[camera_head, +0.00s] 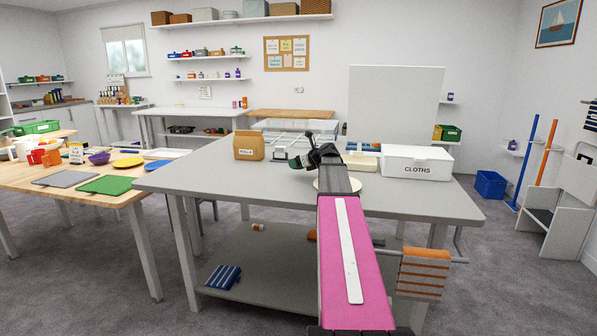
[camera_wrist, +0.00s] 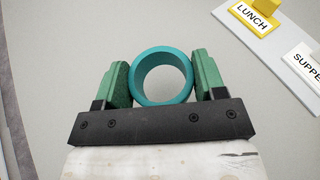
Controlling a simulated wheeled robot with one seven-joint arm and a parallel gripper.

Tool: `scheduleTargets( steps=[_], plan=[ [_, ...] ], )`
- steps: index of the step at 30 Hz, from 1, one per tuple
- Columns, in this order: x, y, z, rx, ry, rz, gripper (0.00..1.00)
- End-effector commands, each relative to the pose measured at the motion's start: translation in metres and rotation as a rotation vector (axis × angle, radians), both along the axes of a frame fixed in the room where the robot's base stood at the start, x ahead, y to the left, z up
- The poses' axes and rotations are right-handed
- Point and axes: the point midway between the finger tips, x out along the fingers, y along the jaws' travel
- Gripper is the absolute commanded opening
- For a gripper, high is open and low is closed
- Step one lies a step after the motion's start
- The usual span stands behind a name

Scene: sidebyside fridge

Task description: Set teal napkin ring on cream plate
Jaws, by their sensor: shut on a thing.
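The teal napkin ring (camera_wrist: 162,100) is held between the green fingers of my gripper (camera_wrist: 162,72) in the wrist view. Its round opening faces the camera, and grey tabletop shows through it. In the head view my gripper (camera_head: 297,163) is over the grey table, pointing left; the ring is too small to make out there. The cream plate (camera_head: 356,185) lies on the table beneath my arm, right of my gripper, with its middle hidden by the arm. The plate does not show in the wrist view.
A brown ROLLS bag (camera_head: 249,146) stands left of my gripper. A white CLOTHS box (camera_head: 416,163) stands to the right. Clear containers (camera_head: 290,136) are behind. A yellow LUNCH marker (camera_wrist: 254,18) and a SUPPER sign (camera_wrist: 305,62) show at the wrist view's right. The table's left front is clear.

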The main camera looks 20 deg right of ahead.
Motion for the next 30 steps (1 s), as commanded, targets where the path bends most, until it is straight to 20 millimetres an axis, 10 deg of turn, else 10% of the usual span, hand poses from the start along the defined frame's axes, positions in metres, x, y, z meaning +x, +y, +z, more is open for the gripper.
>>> scheduleTargets(
  steps=[20, 21, 23, 30],
  plan=[
    [0.0, 0.001, -0.039, 0.0, 0.001, 0.0, 0.42],
    [0.0, 0.001, -0.039, 0.0, 0.0, 0.0, 0.74],
    [0.0, 0.001, -0.039, 0.0, 0.0, 0.0, 0.9],
    [0.0, 0.001, -0.039, 0.0, 0.001, 0.0, 0.9]
  ],
)
